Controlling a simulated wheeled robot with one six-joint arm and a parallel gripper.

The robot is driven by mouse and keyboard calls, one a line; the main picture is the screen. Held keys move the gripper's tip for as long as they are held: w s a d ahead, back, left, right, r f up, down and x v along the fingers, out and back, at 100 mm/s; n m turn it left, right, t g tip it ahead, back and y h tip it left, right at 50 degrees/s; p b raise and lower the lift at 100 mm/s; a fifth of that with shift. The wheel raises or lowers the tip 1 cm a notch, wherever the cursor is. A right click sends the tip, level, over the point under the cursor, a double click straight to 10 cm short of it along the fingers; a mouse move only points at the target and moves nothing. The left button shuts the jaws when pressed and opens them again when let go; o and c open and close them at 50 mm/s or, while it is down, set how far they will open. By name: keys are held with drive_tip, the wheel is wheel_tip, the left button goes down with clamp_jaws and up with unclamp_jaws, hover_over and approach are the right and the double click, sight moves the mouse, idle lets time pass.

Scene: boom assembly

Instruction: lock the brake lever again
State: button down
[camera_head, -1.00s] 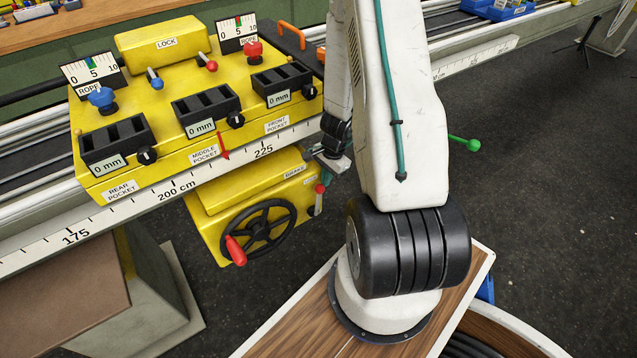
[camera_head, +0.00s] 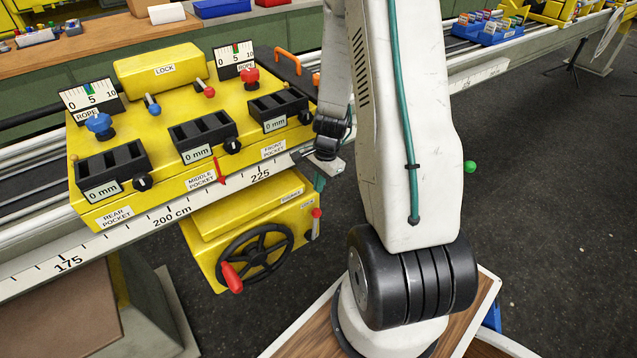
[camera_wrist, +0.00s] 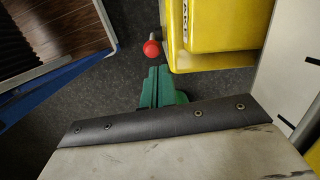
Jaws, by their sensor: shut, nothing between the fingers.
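The red knob (camera_wrist: 152,49) also shows in the wrist view, just left of the yellow box, beyond my fingertips. My gripper (camera_head: 319,184) is above the knob and apart from it. Its green fingers (camera_wrist: 162,88) are together and empty in the wrist view.
The black handwheel (camera_head: 255,253) with a red handle is on the box front. The large yellow control box (camera_head: 140,130) with dials and pockets stands above, behind the scale rail (camera_head: 160,215). Open dark floor lies to the right.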

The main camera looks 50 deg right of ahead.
drive_tip(key=s+d+f+m+g+y, duration=0.1)
drive_tip(key=s+d+f+m+g, duration=0.15)
drive_tip(key=d+m, duration=0.35)
approach(315, 226)
drive_tip(key=shift+t, duration=0.35)
drive_tip(key=shift+s+d+f, duration=0.3)
drive_tip(key=shift+s+f, duration=0.1)
drive_tip(key=shift+f, duration=0.15)
drive_tip(key=shift+s+d+f, duration=0.3)
drive_tip(key=shift+s+f, duration=0.1)
drive_tip(key=shift+f, duration=0.2)
drive_tip(key=shift+s+d+f, duration=0.3)
drive_tip(key=shift+s+f, duration=0.15)
drive_tip(key=shift+f, duration=0.1)
drive_tip(key=shift+s, duration=0.1)
